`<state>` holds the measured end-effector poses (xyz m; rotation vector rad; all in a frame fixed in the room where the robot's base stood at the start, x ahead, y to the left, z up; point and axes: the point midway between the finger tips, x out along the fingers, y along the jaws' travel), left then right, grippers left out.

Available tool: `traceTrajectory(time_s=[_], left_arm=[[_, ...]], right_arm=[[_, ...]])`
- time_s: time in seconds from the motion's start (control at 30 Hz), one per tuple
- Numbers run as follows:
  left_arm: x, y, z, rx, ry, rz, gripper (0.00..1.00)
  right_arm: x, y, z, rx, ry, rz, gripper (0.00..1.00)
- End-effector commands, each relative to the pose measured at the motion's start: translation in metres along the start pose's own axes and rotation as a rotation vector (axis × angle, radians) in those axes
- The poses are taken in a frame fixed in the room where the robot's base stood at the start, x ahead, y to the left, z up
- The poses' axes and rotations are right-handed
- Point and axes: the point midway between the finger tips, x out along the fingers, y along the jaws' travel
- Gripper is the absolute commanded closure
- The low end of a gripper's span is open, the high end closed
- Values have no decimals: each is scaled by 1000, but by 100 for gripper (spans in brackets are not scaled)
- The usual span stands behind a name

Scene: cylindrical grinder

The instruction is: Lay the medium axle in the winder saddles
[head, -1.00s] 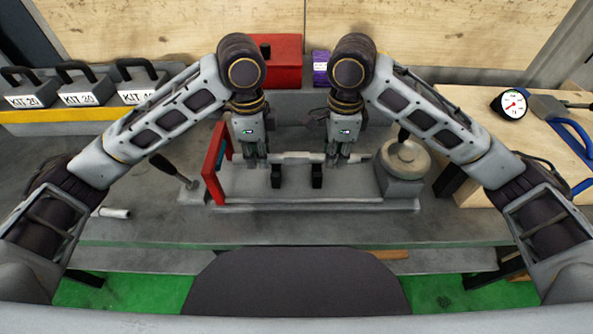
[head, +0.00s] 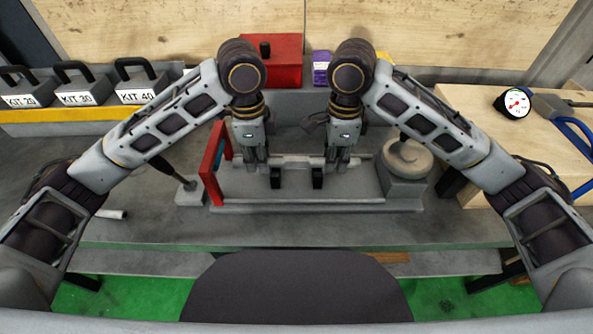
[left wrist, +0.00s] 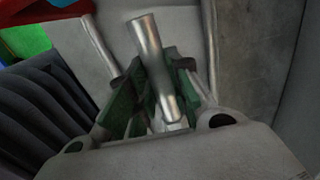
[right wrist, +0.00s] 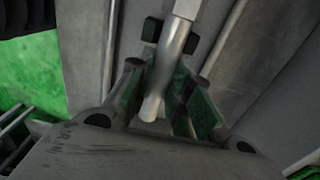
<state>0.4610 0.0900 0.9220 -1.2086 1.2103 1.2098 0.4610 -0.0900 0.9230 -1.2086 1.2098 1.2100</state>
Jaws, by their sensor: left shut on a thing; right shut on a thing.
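The medium axle (head: 295,161), a pale metal rod with a thicker middle, lies level across the winder, held by both grippers. My left gripper (head: 255,163) is shut on its left part; green-padded fingers flank the rod in the left wrist view (left wrist: 152,95). My right gripper (head: 338,165) is shut on its right part, also seen in the right wrist view (right wrist: 162,90). The dark winder saddles, left (head: 275,178) and right (head: 317,178), stand between the grippers. In the right wrist view, the rod passes between two dark saddle prongs (right wrist: 151,30). I cannot tell whether it rests on them.
The winder base (head: 310,207) carries a red frame (head: 212,165) at left and a round grey wheel (head: 406,158) at right, close to the axle's ends. A dark-handled lever (head: 178,172) stands left. Kit weights (head: 82,88), a red box (head: 283,60) and a dial gauge (head: 514,103) sit farther off.

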Motion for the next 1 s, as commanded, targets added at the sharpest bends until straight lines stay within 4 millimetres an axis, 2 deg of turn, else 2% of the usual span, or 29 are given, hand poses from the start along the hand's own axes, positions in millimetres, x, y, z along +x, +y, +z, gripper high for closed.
traceTrajectory(time_s=[1.0], left_arm=[[12, -1, 0, -2, 0, -3, 100]], right_arm=[[13, 1, 0, -5, 0, 1, 100]])
